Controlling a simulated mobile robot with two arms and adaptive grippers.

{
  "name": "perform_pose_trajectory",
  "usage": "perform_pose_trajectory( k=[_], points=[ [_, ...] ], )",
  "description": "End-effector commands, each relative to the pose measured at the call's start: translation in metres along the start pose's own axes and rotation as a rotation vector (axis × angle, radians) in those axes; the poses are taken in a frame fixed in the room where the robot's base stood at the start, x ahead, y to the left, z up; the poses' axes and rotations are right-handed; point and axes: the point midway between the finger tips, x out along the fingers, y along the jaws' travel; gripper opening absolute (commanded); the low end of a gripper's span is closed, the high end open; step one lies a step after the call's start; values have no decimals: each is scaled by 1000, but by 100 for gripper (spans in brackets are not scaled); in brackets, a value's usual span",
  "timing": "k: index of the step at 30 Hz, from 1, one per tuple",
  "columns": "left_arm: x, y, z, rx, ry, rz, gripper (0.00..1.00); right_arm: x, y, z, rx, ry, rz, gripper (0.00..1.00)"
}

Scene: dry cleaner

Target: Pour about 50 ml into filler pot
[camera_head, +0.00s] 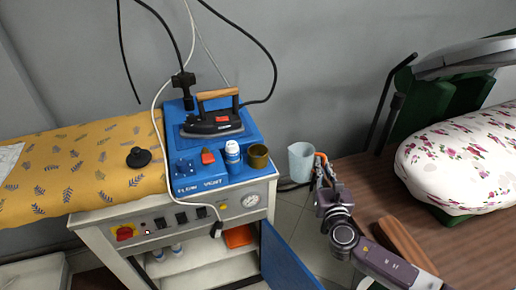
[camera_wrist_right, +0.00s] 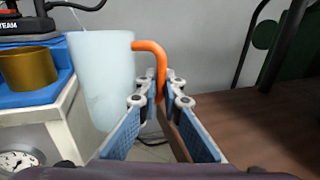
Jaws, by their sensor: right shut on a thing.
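A pale blue-white jug (camera_head: 301,162) with an orange handle hangs upright in the air to the right of the ironing station. My right gripper (camera_head: 325,170) is shut on its handle. In the right wrist view the jug (camera_wrist_right: 100,80) stands left of the fingers (camera_wrist_right: 157,95), which close around the orange handle (camera_wrist_right: 153,48). Its contents are hidden. A brass-coloured pot (camera_head: 258,157), probably the filler pot, stands on the blue top at its right front corner. It also shows at the left of the right wrist view (camera_wrist_right: 28,68). My left gripper is not in view.
On the blue top (camera_head: 205,183) stand a white-and-blue bottle (camera_head: 232,152) and an iron (camera_head: 212,122). A black knob-like object (camera_head: 138,157) lies on the yellow patterned board (camera_head: 60,165). A blue cabinet door (camera_head: 290,260) hangs open below. A floral pressing board (camera_head: 460,155) is at right.

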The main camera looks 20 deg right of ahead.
Motion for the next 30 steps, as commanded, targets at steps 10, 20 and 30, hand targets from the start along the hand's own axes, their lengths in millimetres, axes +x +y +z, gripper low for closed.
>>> perform_pose_trajectory(
  k=[10,20,30],
  points=[
    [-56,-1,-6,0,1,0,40,2,10,33,-181,34,-1,0],
    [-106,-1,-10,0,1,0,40,6,28,59,-395,76,-2,0],
    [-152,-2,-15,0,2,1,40,10,51,85,-612,121,-4,0]
  ],
)
